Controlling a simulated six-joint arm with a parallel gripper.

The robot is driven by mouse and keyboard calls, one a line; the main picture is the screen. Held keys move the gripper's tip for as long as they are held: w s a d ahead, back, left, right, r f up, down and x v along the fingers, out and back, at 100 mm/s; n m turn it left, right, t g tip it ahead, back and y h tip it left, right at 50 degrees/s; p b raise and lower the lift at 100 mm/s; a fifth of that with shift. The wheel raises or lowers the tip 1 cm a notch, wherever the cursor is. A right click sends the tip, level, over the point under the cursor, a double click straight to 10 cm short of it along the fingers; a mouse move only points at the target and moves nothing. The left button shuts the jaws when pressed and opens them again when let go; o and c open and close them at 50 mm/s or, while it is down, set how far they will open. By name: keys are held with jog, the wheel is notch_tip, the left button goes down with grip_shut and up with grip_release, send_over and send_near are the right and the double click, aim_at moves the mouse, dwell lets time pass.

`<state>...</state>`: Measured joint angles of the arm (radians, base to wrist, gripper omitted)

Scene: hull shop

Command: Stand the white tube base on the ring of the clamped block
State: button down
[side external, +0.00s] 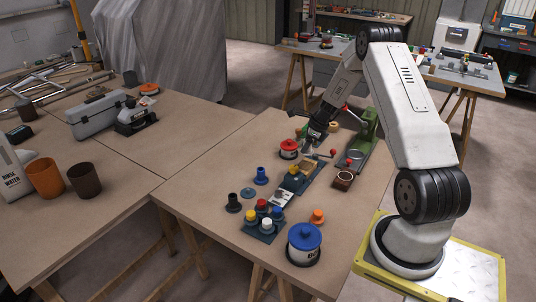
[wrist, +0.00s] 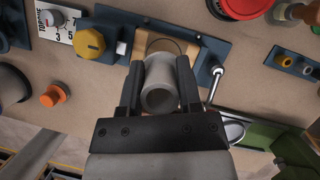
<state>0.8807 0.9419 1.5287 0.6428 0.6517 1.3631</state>
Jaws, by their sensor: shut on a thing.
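In the wrist view my gripper (wrist: 160,82) is shut on the white tube base (wrist: 160,100), a pale hollow tube with its open end facing the camera. Beyond it lies the wooden clamped block (wrist: 185,48) with a thin dark ring (wrist: 163,41) on its face. The tube hides the lower part of the block and ring, so contact cannot be told. In the side external view my gripper (side external: 307,148) is just above the wooden block (side external: 304,167); the tube is too small to make out there.
A blue fixture (wrist: 213,50) surrounds the block, with a yellow knob (wrist: 90,42) left and a metal lever (wrist: 216,82) right.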

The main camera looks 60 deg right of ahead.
aim_at(300, 165)
jog(key=shift+f, duration=2.55)
jog(key=shift+f, duration=0.6)
jog(key=c, duration=0.6)
grip_release()
jog(key=shift+r, duration=0.2)
jog(key=shift+v, duration=5.4)
